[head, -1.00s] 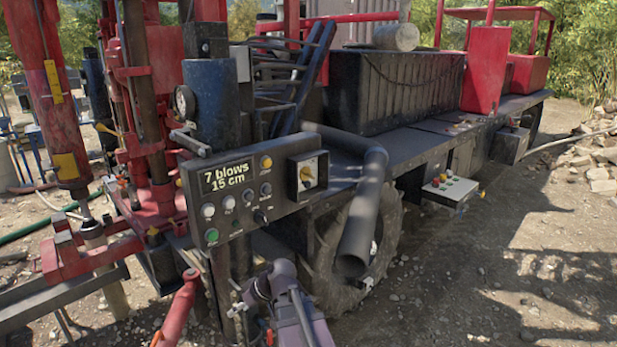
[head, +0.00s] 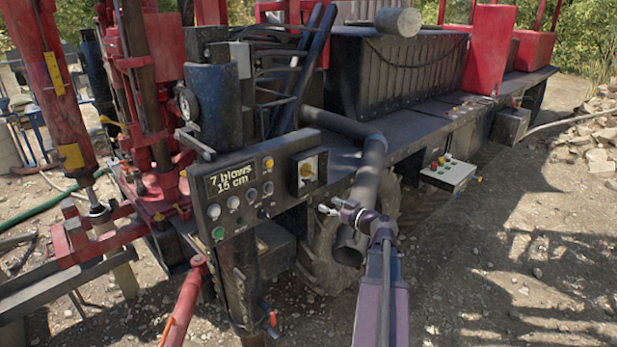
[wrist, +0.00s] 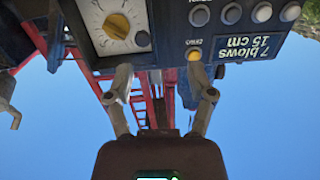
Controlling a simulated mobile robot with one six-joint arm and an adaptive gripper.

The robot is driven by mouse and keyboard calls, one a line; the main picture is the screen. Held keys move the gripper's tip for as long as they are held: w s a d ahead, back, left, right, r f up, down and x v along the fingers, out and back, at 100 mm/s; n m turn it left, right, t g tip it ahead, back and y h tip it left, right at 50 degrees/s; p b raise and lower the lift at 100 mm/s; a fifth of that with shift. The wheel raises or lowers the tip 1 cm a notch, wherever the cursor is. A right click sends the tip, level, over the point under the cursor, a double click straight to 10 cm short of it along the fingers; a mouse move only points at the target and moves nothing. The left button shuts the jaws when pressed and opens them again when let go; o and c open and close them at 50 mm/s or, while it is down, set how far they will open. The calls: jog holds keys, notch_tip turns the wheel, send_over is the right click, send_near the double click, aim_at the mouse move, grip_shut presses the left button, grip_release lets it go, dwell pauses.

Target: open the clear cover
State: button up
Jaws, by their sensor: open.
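A box with a yellow dial on a pale face (head: 308,170) sits at the right end of the black control panel (head: 228,212). The clear cover is hard to make out; it seems to be on this box, and I cannot tell its position. The dial box is also at the upper left of the wrist view (wrist: 116,25), which is upside down. My gripper (head: 326,209) is below and right of the dial box in the head view. In the wrist view my gripper (wrist: 163,84) has its fingers spread, empty, near the panel's edge.
The panel has a display reading "7 blows 15 cm" (head: 230,181) and several buttons. A thick dark pipe (head: 365,195) runs behind my gripper. A red bar (head: 184,305) stands low at the left. Open gravel lies to the right.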

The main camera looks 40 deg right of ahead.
aim_at(309, 184)
jog(key=shift+s+d+r+t+h, duration=0.2)
jog(key=shift+s+d+r+h, duration=0.2)
jog(key=shift+d, duration=0.25)
jog(key=shift+s+d+r+t+h, duration=0.25)
jog(key=shift+d+r, duration=0.2)
jog(key=shift+d, duration=0.15)
jog(key=shift+w+y, duration=0.1)
jog(key=shift+y, duration=0.15)
jog(key=w, duration=0.9)
jog(key=w+a, duration=0.1)
jog(key=w, duration=0.3)
jog(key=shift+w+a, duration=0.1)
jog(key=shift+w, duration=0.2)
grip_shut()
